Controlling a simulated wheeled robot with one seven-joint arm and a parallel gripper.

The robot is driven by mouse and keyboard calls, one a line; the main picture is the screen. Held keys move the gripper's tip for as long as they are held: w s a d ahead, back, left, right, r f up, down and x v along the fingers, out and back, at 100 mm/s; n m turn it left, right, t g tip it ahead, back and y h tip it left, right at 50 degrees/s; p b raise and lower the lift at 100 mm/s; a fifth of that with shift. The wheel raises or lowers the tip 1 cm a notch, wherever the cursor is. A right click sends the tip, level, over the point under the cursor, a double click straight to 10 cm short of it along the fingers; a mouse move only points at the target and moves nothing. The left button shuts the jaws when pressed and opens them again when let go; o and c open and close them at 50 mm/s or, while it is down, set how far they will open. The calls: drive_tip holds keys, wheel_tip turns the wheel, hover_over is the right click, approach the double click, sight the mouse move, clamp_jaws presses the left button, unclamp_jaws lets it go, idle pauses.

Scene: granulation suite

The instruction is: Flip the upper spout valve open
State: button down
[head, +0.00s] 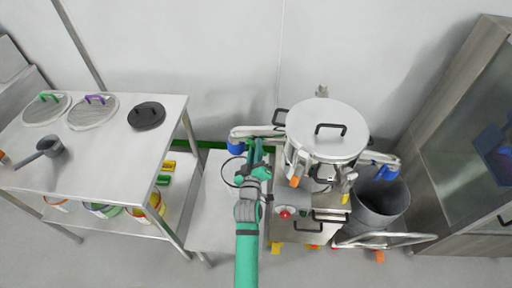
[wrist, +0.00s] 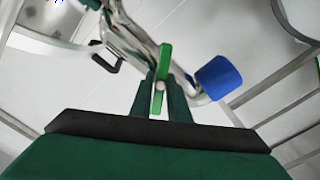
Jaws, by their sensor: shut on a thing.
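A steel vessel (head: 325,135) with a lidded top stands right of my gripper (head: 257,158) in the head view. A spout pipe (head: 250,131) runs left from it and ends in a blue tip (head: 236,149). In the wrist view the pipe (wrist: 140,42) passes behind my fingers, with the blue tip (wrist: 220,78) to their right. A green valve lever (wrist: 165,62) stands upright between my fingertips (wrist: 160,90), which are shut on it. My arm hides the lever in the head view.
A second pipe with a blue tip (head: 386,172) points right over a grey bin (head: 380,205). A red button (head: 285,213) is close to my wrist's right. A steel table (head: 85,175) with lids is at left, a cabinet (head: 465,150) at right.

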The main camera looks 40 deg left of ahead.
drive_tip(key=n, duration=0.5)
drive_tip(key=shift+n, duration=0.3)
drive_tip(key=shift+f+n, duration=0.15)
drive_tip(key=shift+n, duration=1.95)
drive_tip(key=c, duration=1.7)
unclamp_jaws()
drive_tip(key=shift+c, duration=0.2)
drive_tip(key=v, duration=1)
drive_tip(key=shift+s, duration=0.4)
drive_tip(key=shift+d, duration=0.15)
